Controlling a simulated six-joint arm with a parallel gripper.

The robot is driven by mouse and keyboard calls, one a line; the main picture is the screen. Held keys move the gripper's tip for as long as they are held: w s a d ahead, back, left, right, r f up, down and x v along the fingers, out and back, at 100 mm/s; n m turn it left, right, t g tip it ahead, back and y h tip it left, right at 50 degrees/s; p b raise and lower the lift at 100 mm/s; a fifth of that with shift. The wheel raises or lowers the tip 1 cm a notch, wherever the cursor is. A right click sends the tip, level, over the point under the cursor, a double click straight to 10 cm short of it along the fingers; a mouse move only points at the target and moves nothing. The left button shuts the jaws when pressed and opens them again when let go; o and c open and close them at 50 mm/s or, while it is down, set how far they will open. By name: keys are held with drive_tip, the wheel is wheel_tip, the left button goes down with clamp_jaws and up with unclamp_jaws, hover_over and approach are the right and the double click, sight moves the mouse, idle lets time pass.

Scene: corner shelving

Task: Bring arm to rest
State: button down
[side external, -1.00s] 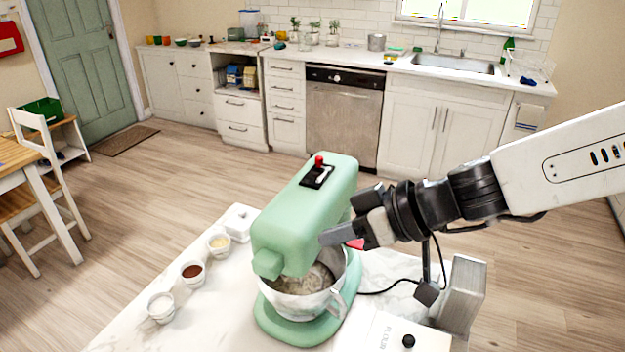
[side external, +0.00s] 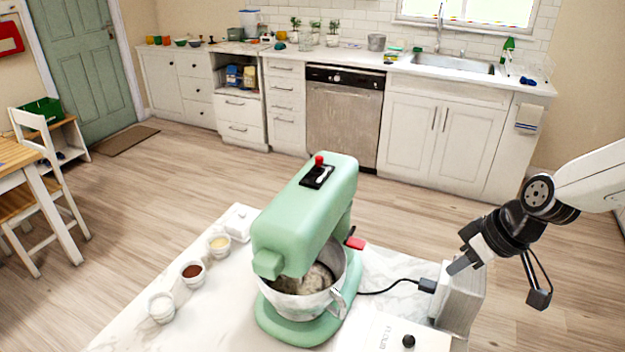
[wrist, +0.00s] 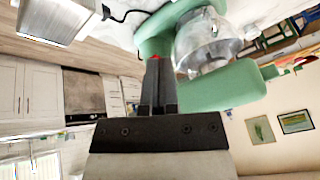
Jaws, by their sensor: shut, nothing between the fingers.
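My gripper (side external: 462,264) is at the right in the side external view, raised near a grey metal box (side external: 460,300) and clear of the mixer. Its fingers are together and empty; they also show in the wrist view (wrist: 157,65). The green stand mixer (side external: 305,220) stands on the marble counter with its head over a metal bowl (side external: 305,290) holding pale contents. A red-tipped lever (side external: 355,243) sticks out of the mixer's right side. A red knob (side external: 319,160) is on top of its head.
Several small white bowls, one with brown powder (side external: 192,272), line the marble counter's (side external: 215,310) left side. A white flour container (side external: 400,335) stands at the front right. A black cable (side external: 390,288) runs from the mixer to the metal box. Open floor lies behind the counter.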

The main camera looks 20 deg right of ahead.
drive_tip(key=s+d+f+m+h, duration=0.1)
drive_tip(key=s+d, duration=0.1)
drive_tip(key=d, duration=0.3)
drive_tip(key=s+d+f+m+g+h, duration=0.1)
drive_tip(key=s+d+f+h, duration=0.1)
drive_tip(key=d, duration=0.3)
drive_tip(key=shift+s+d+f+m, duration=0.3)
drive_tip(key=shift+s+d+m, duration=0.1)
drive_tip(key=shift+s, duration=0.15)
